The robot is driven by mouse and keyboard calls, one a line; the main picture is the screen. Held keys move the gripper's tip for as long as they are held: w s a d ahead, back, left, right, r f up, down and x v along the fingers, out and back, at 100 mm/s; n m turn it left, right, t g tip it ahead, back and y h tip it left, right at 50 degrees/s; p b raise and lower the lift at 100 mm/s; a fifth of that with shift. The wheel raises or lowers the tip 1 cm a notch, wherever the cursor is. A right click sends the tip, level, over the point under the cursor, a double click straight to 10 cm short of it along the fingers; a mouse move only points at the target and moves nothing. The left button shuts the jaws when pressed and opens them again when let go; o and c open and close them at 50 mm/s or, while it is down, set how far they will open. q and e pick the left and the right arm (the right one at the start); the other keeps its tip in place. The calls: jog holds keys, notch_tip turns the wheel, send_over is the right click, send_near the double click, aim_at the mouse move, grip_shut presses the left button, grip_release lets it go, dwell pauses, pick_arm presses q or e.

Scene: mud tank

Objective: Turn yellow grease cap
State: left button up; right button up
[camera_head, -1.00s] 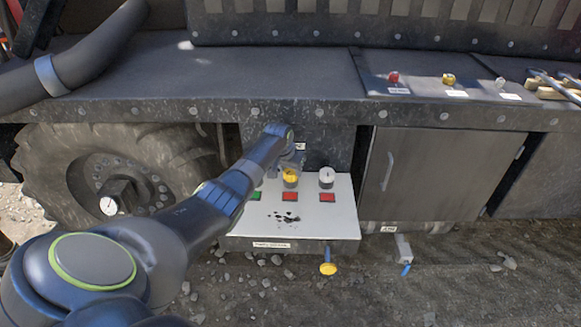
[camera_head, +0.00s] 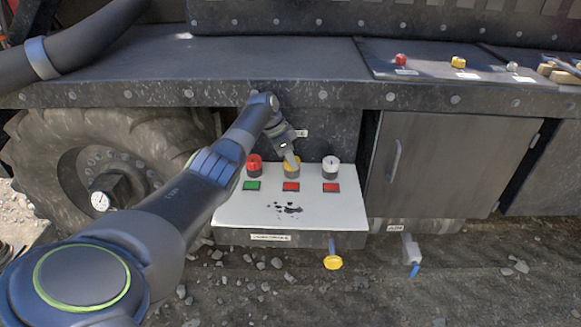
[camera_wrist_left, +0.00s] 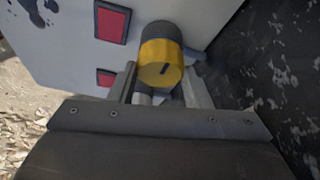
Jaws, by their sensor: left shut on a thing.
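The yellow grease cap (camera_head: 292,172) is the middle of three round caps along the back of a white panel (camera_head: 240,211). My left gripper (camera_head: 289,158) reaches it from behind and above and partly covers its top in the head view. In the left wrist view the yellow cap (camera_wrist_left: 161,62) stands on a dark base, with a short dark mark on its face. The fingers of my left gripper (camera_wrist_left: 160,88) are at its two sides, shut on it. My right gripper is not in view.
A red cap (camera_head: 254,166) and a white cap (camera_head: 331,167) flank the yellow one closely. Green (camera_head: 252,185) and red (camera_head: 291,187) lamps lie in front. A yellow knob (camera_head: 333,262) hangs under the panel. The dark ledge (camera_head: 270,94) overhangs behind.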

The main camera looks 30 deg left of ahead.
pick_arm(q)
jog(key=shift+f+m+b, duration=0.2)
jog(key=shift+m+b, duration=0.4)
jog(key=shift+b, duration=0.2)
jog(key=shift+r+m+g+b, duration=0.1)
jog(key=shift+m+g+b, duration=0.2)
jog(key=shift+b, duration=0.2)
jog(key=shift+h, duration=0.3)
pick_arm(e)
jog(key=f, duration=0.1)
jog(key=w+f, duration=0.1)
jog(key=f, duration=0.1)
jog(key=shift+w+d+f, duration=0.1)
pick_arm(q)
jog(key=shift+a+r, duration=0.1)
jog(key=o, duration=1)
